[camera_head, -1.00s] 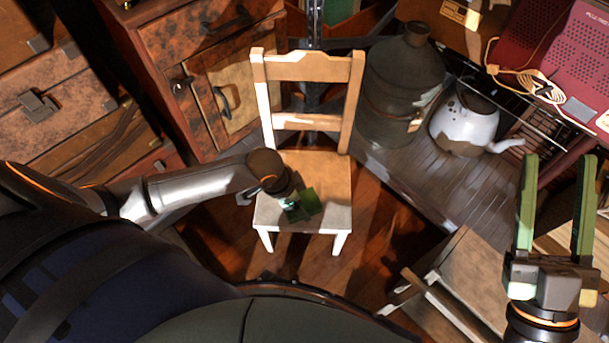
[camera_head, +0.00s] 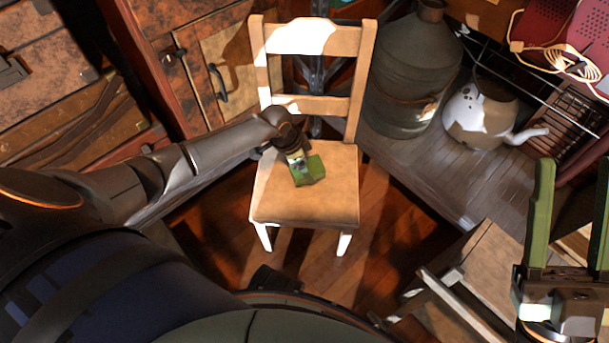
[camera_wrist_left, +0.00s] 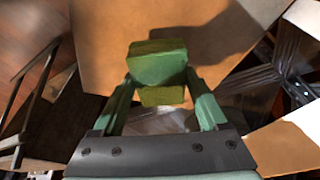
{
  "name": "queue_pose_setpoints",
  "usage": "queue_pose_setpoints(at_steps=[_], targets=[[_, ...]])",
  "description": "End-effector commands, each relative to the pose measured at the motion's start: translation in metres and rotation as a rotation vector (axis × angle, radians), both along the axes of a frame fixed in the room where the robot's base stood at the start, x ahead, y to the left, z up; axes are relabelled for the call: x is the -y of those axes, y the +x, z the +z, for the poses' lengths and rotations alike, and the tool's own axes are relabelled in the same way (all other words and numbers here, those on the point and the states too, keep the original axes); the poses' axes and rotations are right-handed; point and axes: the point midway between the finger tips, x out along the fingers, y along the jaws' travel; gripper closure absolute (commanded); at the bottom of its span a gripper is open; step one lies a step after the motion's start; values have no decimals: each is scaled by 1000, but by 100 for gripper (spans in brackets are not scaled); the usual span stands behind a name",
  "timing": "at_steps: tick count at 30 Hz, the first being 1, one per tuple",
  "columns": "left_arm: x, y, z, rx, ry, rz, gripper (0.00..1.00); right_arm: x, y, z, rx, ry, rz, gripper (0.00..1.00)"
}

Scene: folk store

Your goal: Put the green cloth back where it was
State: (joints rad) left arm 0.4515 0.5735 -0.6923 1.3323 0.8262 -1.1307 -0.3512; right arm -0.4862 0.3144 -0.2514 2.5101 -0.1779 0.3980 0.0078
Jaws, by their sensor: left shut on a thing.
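The green cloth (camera_head: 311,171) is a small folded block over the seat of a pale wooden chair (camera_head: 310,207). My left gripper (camera_head: 298,158) is shut on it, reaching in from the left over the seat's rear half. In the left wrist view the cloth (camera_wrist_left: 158,64) sits between the two green fingers of the left gripper (camera_wrist_left: 160,88), with the seat behind it. I cannot tell whether the cloth touches the seat. My right gripper (camera_head: 569,215) is open and empty at the right edge, away from the chair.
A wooden cabinet (camera_head: 222,75) stands behind left of the chair. A large metal can (camera_head: 408,75) and a white kettle (camera_head: 480,113) stand behind right. A wooden piece of furniture (camera_head: 470,275) is at the lower right. The seat's front half is clear.

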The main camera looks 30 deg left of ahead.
Motion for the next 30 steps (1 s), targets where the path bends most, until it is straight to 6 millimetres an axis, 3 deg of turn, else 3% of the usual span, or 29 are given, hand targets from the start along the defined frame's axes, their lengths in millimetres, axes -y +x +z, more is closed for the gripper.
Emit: queue_pose_setpoints(at_steps=[5,12,24,25,30], targets=[[-3,7,-10,0,-1,2,84,-1,0,-10,1,-10,-4,50],[-3,7,-41,-1,0,0,84,-4,1,-36,-3,-34,-12,50],[-3,7,-43,0,0,1,84,-5,2,-37,-12,-27,-17,50],[-3,7,-43,1,-1,1,22,-4,2,-36,-12,-27,-17,50],[-3,7,-43,0,0,1,2,-5,2,-36,-11,-26,-16,50]])
